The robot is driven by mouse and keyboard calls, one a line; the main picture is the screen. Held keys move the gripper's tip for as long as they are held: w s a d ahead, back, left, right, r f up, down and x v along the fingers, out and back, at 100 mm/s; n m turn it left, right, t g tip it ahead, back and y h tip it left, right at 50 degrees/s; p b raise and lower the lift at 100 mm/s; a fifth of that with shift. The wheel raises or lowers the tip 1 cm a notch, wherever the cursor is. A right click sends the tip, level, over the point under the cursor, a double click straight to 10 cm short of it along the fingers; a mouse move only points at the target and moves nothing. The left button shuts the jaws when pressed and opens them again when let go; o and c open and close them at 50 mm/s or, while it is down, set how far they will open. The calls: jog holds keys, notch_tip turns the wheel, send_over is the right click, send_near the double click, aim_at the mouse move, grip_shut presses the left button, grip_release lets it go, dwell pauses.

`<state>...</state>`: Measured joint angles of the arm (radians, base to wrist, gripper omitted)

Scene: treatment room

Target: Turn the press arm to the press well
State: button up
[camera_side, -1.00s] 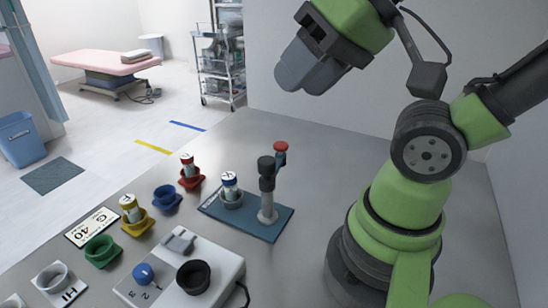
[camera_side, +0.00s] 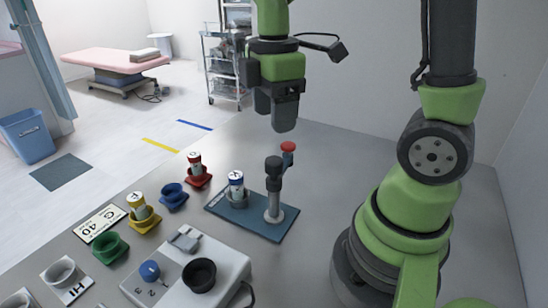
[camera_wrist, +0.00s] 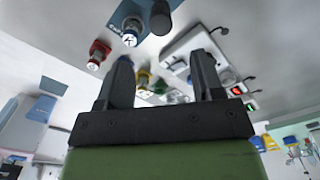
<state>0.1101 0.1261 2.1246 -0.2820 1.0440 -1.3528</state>
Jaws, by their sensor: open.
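The press stands on a blue base plate (camera_side: 259,224), with a grey post (camera_side: 274,206) and a dark head (camera_side: 274,168). Its press arm, ending in a red knob (camera_side: 288,147), points to the back right, away from the well. My gripper (camera_side: 276,122) is open and empty, pointing down above and behind the press, apart from the knob. In the wrist view, the open fingers (camera_wrist: 162,62) show below the press head (camera_wrist: 160,20); the knob is not seen there.
To the left stand a red holder (camera_side: 199,179) with a vial, an empty blue holder (camera_side: 173,198), a yellow holder (camera_side: 142,222) with a vial, and a green holder (camera_side: 110,248). A white device (camera_side: 220,255) with a blue dial sits in front. Table right of the press is clear.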

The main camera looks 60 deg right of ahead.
aim_at(274, 160)
notch_tip(274, 160, down, 10)
jog(key=shift+r, duration=0.25)
dwell(0.3)
grip_shut()
